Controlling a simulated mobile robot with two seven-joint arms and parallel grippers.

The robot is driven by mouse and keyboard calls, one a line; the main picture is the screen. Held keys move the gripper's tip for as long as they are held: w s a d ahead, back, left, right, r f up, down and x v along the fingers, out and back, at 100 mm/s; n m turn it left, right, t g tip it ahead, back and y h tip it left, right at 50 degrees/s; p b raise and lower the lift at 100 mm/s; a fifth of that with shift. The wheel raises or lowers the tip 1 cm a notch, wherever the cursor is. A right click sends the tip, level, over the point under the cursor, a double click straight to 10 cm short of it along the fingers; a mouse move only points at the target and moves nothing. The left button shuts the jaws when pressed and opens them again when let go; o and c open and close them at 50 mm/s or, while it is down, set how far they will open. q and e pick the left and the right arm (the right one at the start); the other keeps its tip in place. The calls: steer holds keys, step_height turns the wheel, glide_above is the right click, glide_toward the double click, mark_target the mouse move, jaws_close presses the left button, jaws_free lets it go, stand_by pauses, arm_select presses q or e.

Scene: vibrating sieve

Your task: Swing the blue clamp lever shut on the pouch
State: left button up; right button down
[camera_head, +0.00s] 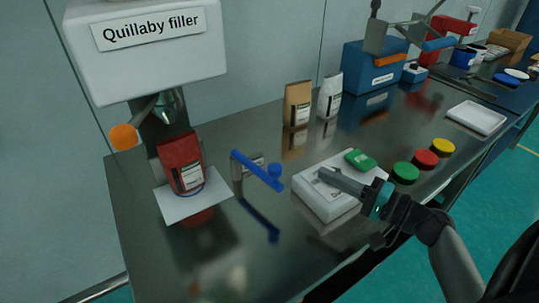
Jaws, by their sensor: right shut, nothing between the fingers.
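The red pouch (181,164) stands upright under the white filler (144,50), on a pale plate (215,190). The lever points away from the pouch, toward the lower right, and the two are apart. My right gripper (322,174) is shut and empty. It is over the white box to the right of the lever knob, with a gap between them. My left gripper is not in view.
The white box (318,205) bears a green item (360,159). Brown (297,104) and white (329,96) pouches stand behind. The table's front is clear.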

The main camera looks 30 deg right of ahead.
steer(key=shift+w+d+r+m+h, duration=0.3)
steer(key=shift+s, duration=0.15)
steer(key=shift+w+a, duration=0.1)
steer(key=shift+w, duration=0.3)
steer(key=x, duration=0.9)
arm_select(q)
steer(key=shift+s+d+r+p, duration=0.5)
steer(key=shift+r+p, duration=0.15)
steer(key=shift+p, duration=0.05)
arm_select(e)
steer(key=s+a, duration=0.2)
steer(key=a, duration=0.1)
steer(key=shift+s+a, duration=0.1)
steer(key=shift+s, duration=0.1)
steer(key=shift+a, duration=0.1)
